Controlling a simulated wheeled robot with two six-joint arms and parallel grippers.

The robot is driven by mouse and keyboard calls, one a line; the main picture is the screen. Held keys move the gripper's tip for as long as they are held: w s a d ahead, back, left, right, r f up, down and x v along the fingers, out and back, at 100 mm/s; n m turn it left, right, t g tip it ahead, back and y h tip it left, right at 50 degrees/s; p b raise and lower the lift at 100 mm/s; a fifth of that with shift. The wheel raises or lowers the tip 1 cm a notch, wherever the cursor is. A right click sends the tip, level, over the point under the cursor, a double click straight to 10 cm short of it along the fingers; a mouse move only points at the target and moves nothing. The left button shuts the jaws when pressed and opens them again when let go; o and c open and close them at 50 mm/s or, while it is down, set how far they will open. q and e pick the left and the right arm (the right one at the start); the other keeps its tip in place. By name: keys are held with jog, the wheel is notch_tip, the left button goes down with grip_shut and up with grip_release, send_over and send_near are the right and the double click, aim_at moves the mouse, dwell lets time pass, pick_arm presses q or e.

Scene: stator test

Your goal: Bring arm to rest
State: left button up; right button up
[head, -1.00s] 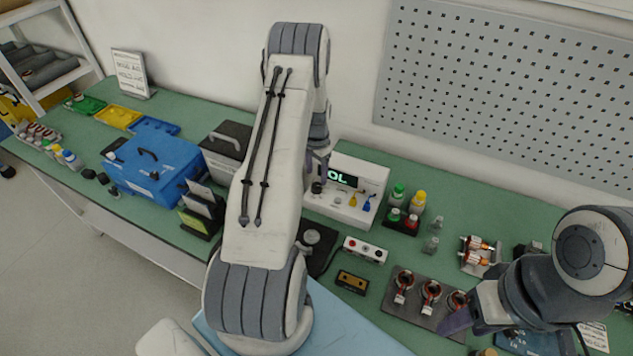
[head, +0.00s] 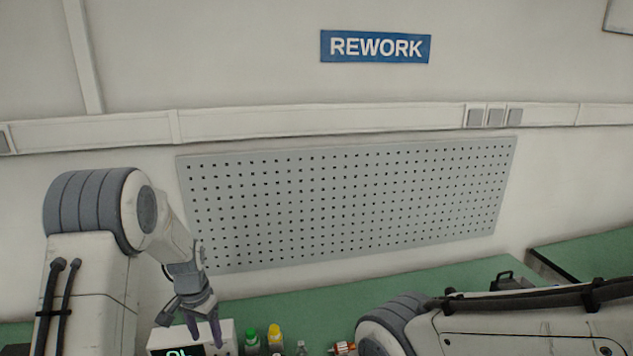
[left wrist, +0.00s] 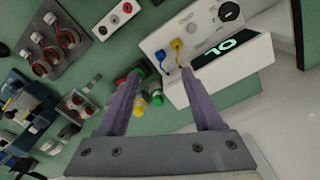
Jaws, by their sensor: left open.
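My left gripper (head: 206,334) hangs at the lower left of the head view, with its fingers pointing down over the white tester box (head: 226,341). In the left wrist view its two fingers (left wrist: 162,76) are spread apart with nothing held between them. The tester box, with a lit display, also shows there (left wrist: 254,62), beyond the right-hand finger. My right arm crosses the lower right of the head view; its gripper is out of view.
The left wrist view shows a plate with copper-wound stators (left wrist: 75,68) and a socket block (left wrist: 118,19). A grey pegboard (head: 350,200) hangs on the wall behind the green bench (head: 300,305).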

pick_arm(q)
jog(key=s+d+r+m+b, duration=0.1)
jog(key=s+d+r, duration=0.2)
jog(key=d, duration=0.3)
jog(key=s+d+r, duration=0.2)
jog(key=d, duration=0.4)
jog(key=s+d+r+m+b, duration=0.1)
jog(key=s+d, duration=0.4)
jog(key=s, duration=0.7)
jog(key=s+d+r+m+b, duration=0.2)
jog(key=s+d, duration=0.3)
jog(key=s, duration=0.7)
jog(key=shift+r+h, duration=0.4)
jog(key=shift+r, duration=0.1)
